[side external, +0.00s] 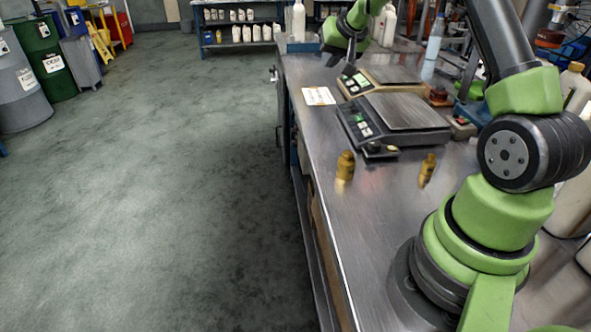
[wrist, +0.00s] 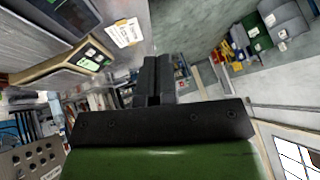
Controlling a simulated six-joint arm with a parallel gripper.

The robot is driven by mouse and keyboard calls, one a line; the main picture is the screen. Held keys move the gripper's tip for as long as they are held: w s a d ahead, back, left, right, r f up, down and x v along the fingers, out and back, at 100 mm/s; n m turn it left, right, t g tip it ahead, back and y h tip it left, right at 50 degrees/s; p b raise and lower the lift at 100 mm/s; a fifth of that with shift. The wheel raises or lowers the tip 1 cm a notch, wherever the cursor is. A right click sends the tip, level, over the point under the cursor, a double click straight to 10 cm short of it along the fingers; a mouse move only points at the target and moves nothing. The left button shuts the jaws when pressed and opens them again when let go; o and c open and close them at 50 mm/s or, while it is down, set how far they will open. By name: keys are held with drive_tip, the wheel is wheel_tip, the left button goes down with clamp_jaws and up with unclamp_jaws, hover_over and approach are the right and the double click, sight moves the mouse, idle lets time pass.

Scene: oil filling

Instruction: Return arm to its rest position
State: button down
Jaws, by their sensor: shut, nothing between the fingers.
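My arm is green and dark grey and stands on the steel bench at the right of the side view. Its wrist end hangs over the far part of the bench, near the bench's left edge. My gripper (wrist: 155,80) shows in the wrist view as two dark fingers pressed together, with nothing between them. In the side view its dark tip (side external: 333,56) is small and its fingers are hard to make out. It is apart from the scales and bottles.
Two scales, a near one (side external: 402,112) and a farther one (side external: 352,84), sit on the bench. A paper label (side external: 319,96) lies beside them. Two small brass weights (side external: 345,166) (side external: 427,169) stand nearer. White bottles (side external: 298,20) stand behind. Open floor (side external: 150,200) lies left.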

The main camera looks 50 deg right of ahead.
drive_tip(key=s+a+r+n+y, duration=0.1)
drive_tip(key=s+a+r, duration=0.2)
drive_tip(key=a+r, duration=0.4)
drive_tip(key=s+a+r+n+y, duration=0.1)
drive_tip(key=s+a+r, duration=0.3)
drive_tip(key=a, duration=0.6)
drive_tip(key=s+a+n+y, duration=0.1)
drive_tip(key=s+a, duration=0.4)
drive_tip(key=s, duration=0.4)
drive_tip(key=s+a+n+y, duration=0.1)
drive_tip(key=s+a, duration=0.4)
drive_tip(key=s, duration=0.4)
drive_tip(key=shift+a+f, duration=0.25)
drive_tip(key=shift+a, duration=0.15)
